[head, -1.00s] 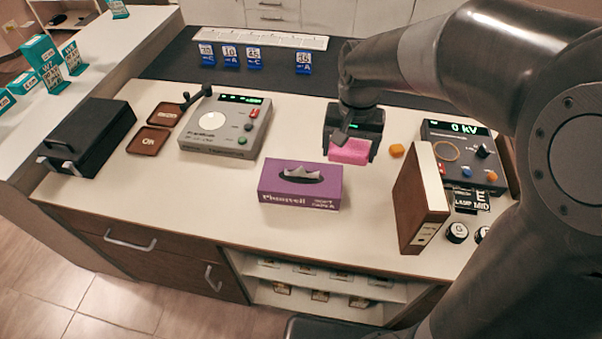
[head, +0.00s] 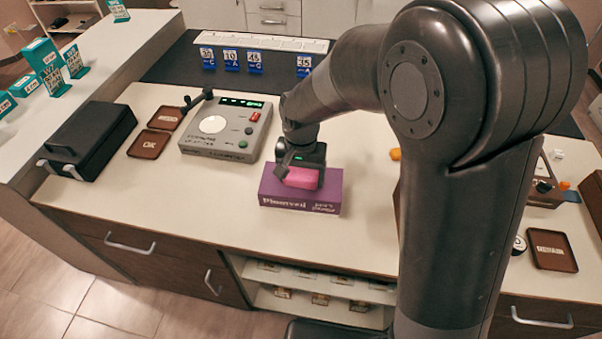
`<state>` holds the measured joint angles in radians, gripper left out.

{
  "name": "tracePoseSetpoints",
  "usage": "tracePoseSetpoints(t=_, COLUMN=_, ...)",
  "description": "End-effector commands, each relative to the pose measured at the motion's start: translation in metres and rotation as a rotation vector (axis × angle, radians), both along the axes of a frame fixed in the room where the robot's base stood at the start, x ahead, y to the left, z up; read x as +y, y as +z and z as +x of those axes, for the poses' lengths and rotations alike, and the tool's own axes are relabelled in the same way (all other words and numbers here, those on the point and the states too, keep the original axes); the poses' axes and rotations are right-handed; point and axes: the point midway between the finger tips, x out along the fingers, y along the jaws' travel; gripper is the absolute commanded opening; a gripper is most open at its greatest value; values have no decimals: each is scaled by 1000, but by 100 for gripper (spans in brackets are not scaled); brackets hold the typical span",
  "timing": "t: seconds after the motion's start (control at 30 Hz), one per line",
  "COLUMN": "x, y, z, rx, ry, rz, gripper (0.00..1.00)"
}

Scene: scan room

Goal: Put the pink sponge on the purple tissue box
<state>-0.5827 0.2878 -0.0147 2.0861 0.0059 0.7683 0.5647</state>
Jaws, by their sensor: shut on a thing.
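The pink sponge (head: 301,178) is between the fingers of my gripper (head: 301,175), which is shut on it. Sponge and gripper are over the purple tissue box (head: 299,199) in the head view. The box stands on the white counter near its front edge, and the gripper and sponge hide most of its top and its white tissue. I cannot tell whether the sponge touches the box top.
A grey control device (head: 226,127) stands left of the gripper. Two brown trays (head: 149,144) and a black case (head: 87,140) lie further left. My arm hides much of the right side. The counter front left of the box is clear.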

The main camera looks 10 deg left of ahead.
Motion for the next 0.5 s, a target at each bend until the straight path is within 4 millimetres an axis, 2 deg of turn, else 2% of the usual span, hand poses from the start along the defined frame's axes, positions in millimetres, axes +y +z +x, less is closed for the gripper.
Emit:
tracePoseSetpoints(t=0.3, x=0, y=-3, z=0, rx=-1, ry=0, rz=0, gripper=58)
tracePoseSetpoints(t=0.33, x=0, y=-3, z=0, rx=-1, ry=0, rz=1, gripper=80)
tracePoseSetpoints(t=0.5, x=0, y=-2, z=0, rx=-1, ry=0, rz=1, gripper=94)
